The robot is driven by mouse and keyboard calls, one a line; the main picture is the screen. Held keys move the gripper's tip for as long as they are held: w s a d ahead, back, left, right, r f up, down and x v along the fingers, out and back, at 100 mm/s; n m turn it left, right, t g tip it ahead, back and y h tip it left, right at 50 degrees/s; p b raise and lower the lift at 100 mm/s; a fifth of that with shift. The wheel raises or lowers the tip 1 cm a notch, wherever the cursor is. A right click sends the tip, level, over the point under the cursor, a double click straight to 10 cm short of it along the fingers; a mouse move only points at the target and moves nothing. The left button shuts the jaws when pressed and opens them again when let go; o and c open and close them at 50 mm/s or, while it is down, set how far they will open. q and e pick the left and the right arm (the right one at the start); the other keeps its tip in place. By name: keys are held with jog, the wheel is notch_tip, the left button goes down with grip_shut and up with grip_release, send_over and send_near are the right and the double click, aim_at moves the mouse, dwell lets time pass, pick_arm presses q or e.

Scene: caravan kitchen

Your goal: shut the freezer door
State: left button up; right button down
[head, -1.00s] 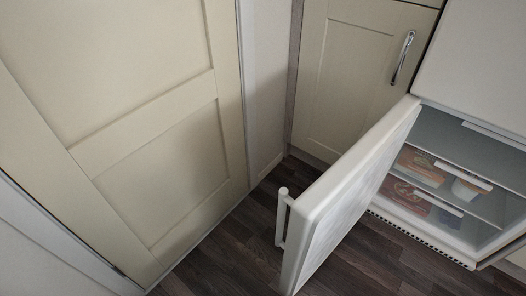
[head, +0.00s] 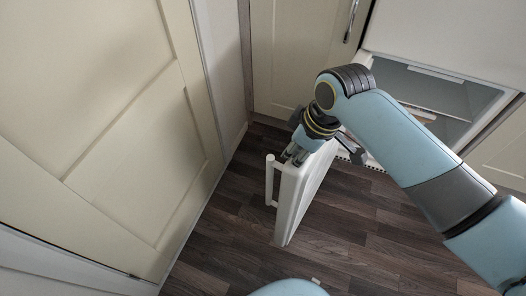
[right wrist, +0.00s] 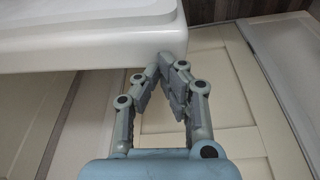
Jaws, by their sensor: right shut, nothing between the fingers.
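The white freezer door (head: 288,210) stands open, jutting out from the freezer, with its bar handle (head: 270,180) on the left face. The freezer compartment (head: 425,90) is partly exposed; my right arm hides much of its lower part and contents. My right gripper (head: 293,157) is at the upper edge of the door near the handle side. In the right wrist view, the gripper (right wrist: 168,62) is shut and empty, its tips close to the corner of a white slab (right wrist: 90,45), which looks like the door. I cannot tell whether they touch it. My left gripper is out of view.
A large cream panelled door (head: 110,120) fills the left side. A cream cupboard (head: 295,50) with a metal handle stands behind the freezer door. Dark wood floor (head: 225,245) is clear between the panelled door and the freezer door.

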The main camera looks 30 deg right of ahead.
aim_at(268, 158)
jog(key=w+a+r+n+y, duration=0.1)
jog(key=w+a+r+n, duration=0.15)
jog(key=w, duration=0.45)
jog(key=shift+n, duration=0.25)
jog(key=shift+s+a+f+b, duration=0.1)
jog(key=shift+f+b, duration=0.55)
jog(key=shift+f, duration=1.85)
jog(key=shift+s+a+f+b, duration=0.1)
jog(key=shift+f+b, duration=0.5)
jog(key=shift+f, duration=1.85)
